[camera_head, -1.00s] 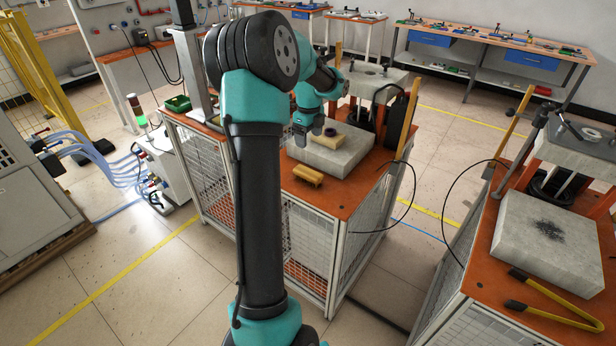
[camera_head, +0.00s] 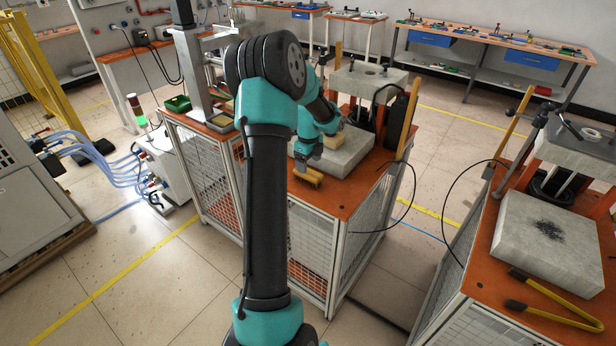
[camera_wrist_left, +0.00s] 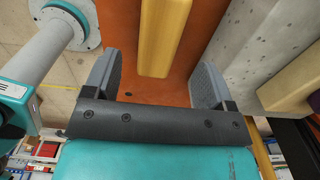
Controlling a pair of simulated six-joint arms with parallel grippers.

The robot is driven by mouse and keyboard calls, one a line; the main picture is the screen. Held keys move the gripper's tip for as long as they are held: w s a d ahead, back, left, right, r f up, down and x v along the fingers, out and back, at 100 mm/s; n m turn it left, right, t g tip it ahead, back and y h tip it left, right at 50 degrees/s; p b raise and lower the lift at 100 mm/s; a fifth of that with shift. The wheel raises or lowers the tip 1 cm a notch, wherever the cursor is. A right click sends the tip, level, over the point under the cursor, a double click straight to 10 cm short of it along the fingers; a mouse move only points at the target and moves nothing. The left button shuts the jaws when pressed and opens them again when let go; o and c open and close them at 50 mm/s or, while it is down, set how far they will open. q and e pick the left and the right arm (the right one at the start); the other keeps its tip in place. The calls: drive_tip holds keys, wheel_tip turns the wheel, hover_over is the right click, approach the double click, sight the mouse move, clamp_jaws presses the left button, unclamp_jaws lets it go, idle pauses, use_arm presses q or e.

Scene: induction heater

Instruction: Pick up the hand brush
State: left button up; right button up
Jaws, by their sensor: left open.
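The hand brush (camera_head: 312,178), a small block with a yellow wooden back, lies on the orange cabinet top in front of the grey slab. In the left wrist view its wooden end (camera_wrist_left: 163,38) shows beyond and between the two fingers. My left gripper (camera_head: 302,165) is just above the brush, partly covering it in the head view. Its grey fingers (camera_wrist_left: 156,80) are wide apart with nothing held between them. The underside of the brush is hidden. My right gripper is not in view.
A grey slab (camera_head: 347,156) lies right behind the brush, with a second wooden block (camera_head: 334,142) on it. The orange top (camera_head: 345,200) is clear at the front right.

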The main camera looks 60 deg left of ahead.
sight(308, 172)
use_arm(q)
drive_tip(key=shift+s+f, duration=0.15)
drive_tip(key=shift+f, duration=2.45)
drive_tip(key=c, duration=1)
